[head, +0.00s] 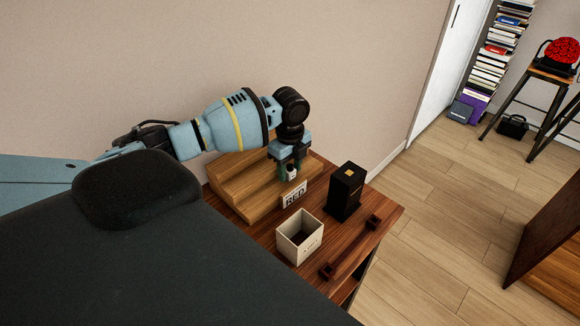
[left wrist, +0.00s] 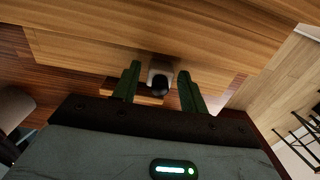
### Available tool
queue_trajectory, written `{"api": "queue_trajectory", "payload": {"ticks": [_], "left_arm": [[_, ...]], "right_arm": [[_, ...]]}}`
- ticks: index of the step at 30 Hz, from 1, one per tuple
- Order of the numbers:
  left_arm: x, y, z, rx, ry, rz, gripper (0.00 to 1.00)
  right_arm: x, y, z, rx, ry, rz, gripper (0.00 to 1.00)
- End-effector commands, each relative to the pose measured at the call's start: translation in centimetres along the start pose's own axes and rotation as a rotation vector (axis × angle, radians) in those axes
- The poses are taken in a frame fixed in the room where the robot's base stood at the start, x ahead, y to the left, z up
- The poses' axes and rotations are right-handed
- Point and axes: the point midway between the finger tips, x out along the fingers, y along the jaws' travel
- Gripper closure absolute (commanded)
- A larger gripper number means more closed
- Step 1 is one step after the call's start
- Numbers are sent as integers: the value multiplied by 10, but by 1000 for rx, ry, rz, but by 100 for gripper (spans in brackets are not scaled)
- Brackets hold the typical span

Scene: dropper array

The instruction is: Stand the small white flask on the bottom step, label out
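The small white flask (head: 291,174) with a dark cap is at the front of the wooden stepped stand (head: 236,186), near the bottom step. It also shows in the left wrist view (left wrist: 160,76), between the fingers. My left gripper (head: 289,168) is over the flask from above. Its two green fingers (left wrist: 160,88) stand on either side, with a small gap on each side in the wrist view. The flask's label is too small to read, and its contact with the step is hard to tell. My right gripper is in no view.
A sign reading RED (head: 295,195) stands in front of the steps. An open cream box (head: 299,240) and a tall black box (head: 345,191) share the wooden cabinet top (head: 262,232). A wall rises behind the stand; open floor lies to the right.

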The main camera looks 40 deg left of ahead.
Motion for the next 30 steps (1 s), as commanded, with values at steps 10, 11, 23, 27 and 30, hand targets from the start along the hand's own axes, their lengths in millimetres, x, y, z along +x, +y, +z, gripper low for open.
{"api": "queue_trajectory", "payload": {"ticks": [10, 11, 23, 27, 30], "left_arm": [[-2, 0, 0, 0, 0, -1, 52], [-4, 0, 0, 0, -1, -2, 52], [-71, -1, 0, 0, -1, -7, 52], [-96, -1, 0, 0, 1, -4, 52], [-109, -1, 0, 0, 1, -2, 52]], "right_arm": [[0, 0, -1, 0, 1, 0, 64], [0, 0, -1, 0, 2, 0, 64], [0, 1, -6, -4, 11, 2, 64], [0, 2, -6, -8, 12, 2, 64], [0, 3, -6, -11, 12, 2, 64]]}}
